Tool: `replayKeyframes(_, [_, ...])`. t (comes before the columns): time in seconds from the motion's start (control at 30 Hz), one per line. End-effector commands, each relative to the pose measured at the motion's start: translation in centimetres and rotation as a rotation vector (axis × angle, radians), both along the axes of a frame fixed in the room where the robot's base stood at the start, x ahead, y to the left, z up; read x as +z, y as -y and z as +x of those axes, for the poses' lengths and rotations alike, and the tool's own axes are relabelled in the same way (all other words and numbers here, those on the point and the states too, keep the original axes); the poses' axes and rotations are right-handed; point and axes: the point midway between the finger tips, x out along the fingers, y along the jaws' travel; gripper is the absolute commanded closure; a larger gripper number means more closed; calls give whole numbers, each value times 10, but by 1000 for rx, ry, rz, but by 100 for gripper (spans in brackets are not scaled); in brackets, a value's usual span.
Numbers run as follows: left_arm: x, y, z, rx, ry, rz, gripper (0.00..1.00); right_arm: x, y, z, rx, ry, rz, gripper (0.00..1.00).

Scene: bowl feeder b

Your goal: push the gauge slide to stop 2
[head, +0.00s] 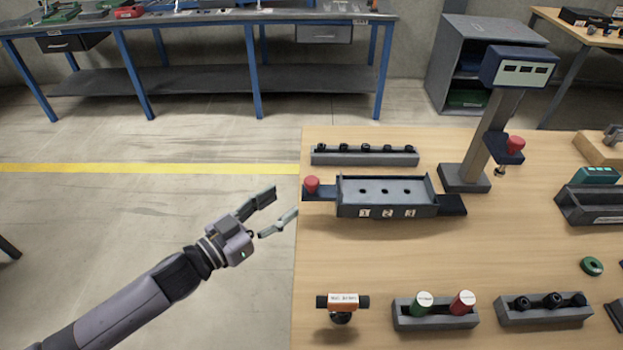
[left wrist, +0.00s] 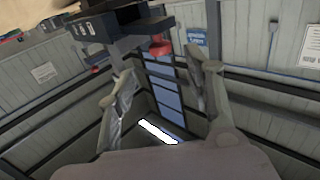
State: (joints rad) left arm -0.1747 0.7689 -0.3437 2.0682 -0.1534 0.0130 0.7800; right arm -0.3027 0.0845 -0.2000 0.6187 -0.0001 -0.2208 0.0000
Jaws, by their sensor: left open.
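The gauge (head: 385,195) is a dark trough on the wooden table in the head view, with stops marked 1, 2, 3 and three dark holes. A red knob (head: 311,184) stands on a dark plate at its left end, probably the slide's handle. My left gripper (head: 285,203) is open and empty, just left of the table edge and apart from the knob. In the left wrist view a red knob (left wrist: 160,48) shows between and beyond the open fingers (left wrist: 163,78), beside a dark labelled body (left wrist: 95,27). My right gripper is not in view.
A column with a display (head: 520,68) and its own red knob (head: 515,145) stands behind right. A rack of black pieces (head: 365,156) lies behind the gauge. Blocks with green, red and black pieces (head: 435,317) stand in front. The table between is clear.

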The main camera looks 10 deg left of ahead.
Motion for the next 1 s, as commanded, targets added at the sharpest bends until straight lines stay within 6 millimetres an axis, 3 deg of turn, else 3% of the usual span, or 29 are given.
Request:
replayKeyframes(0.5, [2, 46, 69, 1, 1, -1, 53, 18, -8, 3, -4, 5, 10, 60])
replayKeyframes(0.7, [1, 54, 81, 0, 0, 0, 53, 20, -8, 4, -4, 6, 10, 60])
replayKeyframes(1.0, [0, 55, 83, 0, -1, 1, 53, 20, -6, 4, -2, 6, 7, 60])
